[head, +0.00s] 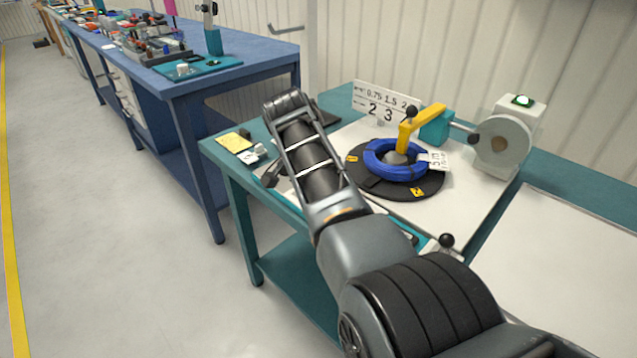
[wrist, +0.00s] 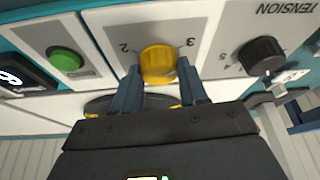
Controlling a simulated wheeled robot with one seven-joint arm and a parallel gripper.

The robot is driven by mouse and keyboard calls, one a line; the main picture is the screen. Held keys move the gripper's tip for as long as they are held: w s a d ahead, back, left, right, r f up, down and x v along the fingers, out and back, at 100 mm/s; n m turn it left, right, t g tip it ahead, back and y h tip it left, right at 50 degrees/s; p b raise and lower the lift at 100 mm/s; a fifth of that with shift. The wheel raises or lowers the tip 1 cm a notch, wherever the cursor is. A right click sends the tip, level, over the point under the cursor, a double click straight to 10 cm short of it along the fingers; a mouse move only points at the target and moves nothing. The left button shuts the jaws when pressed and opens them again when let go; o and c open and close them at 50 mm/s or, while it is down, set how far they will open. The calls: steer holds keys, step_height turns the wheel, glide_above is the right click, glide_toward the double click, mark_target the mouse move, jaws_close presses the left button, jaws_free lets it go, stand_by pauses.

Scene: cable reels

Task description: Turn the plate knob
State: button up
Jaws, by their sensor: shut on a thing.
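In the wrist view, a round yellow knob (wrist: 158,62) sits on a pale panel plate (wrist: 118,22) with the marks 2 and 3 on either side. The panel lettering appears upside down. My gripper (wrist: 160,82) is shut on the yellow knob, with one dark finger on each side of it. The knob's lower part is partly hidden between the fingers. I cannot tell which mark the knob points to.
A green button (wrist: 66,60) and a black TENSION knob (wrist: 261,55) flank the yellow knob. In the head view, a blue cable coil (head: 376,163) lies on a black turntable (head: 362,180), below a yellow arm (head: 420,124).

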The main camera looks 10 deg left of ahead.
steer(key=o, duration=1.1)
steer(key=shift+c, duration=0.2)
steer(key=v, duration=0.7)
steer(key=shift+r, duration=0.4)
steer(key=shift+s+a, duration=0.1)
steer(key=shift+s, duration=0.05)
